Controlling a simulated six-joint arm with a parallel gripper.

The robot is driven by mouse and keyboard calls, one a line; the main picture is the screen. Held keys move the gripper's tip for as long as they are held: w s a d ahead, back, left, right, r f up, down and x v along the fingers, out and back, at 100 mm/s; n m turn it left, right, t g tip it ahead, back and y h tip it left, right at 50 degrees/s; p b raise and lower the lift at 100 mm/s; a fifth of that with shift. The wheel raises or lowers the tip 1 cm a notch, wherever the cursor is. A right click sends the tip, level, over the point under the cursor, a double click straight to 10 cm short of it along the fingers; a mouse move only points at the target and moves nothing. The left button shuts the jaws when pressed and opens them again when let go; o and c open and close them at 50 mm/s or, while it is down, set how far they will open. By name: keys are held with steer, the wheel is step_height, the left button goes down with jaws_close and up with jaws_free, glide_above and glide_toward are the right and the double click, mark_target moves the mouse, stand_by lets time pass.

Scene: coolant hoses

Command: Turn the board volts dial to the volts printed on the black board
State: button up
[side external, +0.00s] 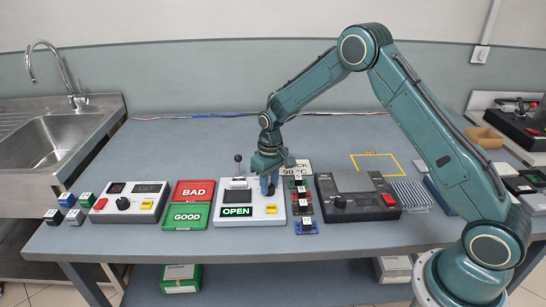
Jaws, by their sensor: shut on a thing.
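My gripper (268,192) points down over the right part of a white unit (230,220) with a green "OPEN" display. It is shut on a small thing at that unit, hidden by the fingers. A black round dial (122,203) sits on the grey unit at the left with small displays. Another black dial (340,202) sits on the dark grey unit right of centre. Neither dial is touched by my gripper. Which one is the board volts dial I cannot tell. Small boards with dark parts (305,226) stand in a column right of the white unit; any printed volts are too small to read.
A red "BAD" tray (194,191) and green "GOOD" tray (185,216) lie left of the white unit. A lever (238,160) rises behind it. Small colored blocks (66,200) sit far left. The back of the table is mostly clear.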

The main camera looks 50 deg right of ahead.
mark_target(272, 186)
steer(key=m, duration=0.4)
steer(key=shift+m, duration=0.3)
steer(key=m, duration=0.4)
steer(key=shift+m, duration=0.4)
steer(key=o, duration=1)
steer(key=shift+c, duration=0.2)
step_height(272, 186, up, 14)
steer(key=shift+s+d, duration=0.15)
steer(key=shift+s, duration=0.15)
